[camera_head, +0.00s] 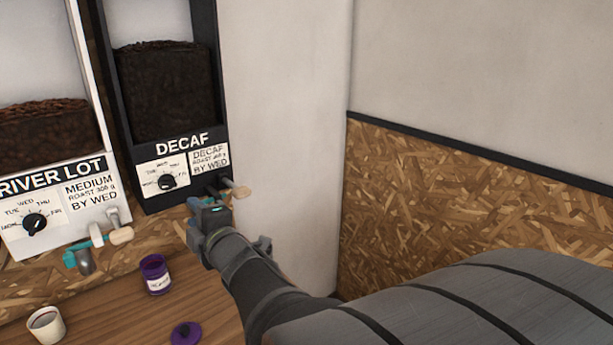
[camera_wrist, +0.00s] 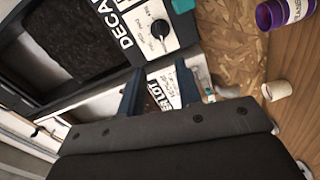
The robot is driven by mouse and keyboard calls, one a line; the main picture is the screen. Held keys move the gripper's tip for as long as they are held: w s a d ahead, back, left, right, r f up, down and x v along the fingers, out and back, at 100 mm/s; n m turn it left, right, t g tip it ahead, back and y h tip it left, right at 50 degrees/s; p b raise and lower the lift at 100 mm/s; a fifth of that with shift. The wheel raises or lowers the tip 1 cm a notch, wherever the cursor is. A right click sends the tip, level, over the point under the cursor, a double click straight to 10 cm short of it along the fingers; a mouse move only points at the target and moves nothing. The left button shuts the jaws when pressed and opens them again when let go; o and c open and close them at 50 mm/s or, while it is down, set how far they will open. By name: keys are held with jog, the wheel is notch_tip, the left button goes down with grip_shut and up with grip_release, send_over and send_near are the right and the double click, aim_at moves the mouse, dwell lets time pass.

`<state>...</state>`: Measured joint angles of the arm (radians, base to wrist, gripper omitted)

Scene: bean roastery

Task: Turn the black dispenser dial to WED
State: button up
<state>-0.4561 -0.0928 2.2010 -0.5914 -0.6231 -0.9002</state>
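The black dispenser (camera_head: 151,199) labelled DECAF stands at upper left in the head view, holding dark beans. Its black dial (camera_head: 167,181) sits on a white plate with day marks. The pointer is too small to read surely. The dial also shows near the top centre of the wrist view (camera_wrist: 160,29). My gripper (camera_head: 207,210) is just below and right of the dial in the head view, apart from it. In the wrist view its two dark fingers (camera_wrist: 160,88) are spread with nothing held between them. The arm hides part of the dispenser's lower right spout area.
The white RIVER LOT dispenser (camera_head: 60,172) with its own dial (camera_head: 34,224) stands to the left. Spout levers stick out below both panels. A purple jar (camera_head: 155,274), a purple lid (camera_head: 186,334) and a white cup (camera_head: 46,325) are on the wooden counter (camera_head: 110,310).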

aim_at(170, 186)
jog(key=x, duration=1.4)
jog(key=shift+w+a, duration=0.2)
jog(key=shift+c, duration=0.2)
grip_shut()
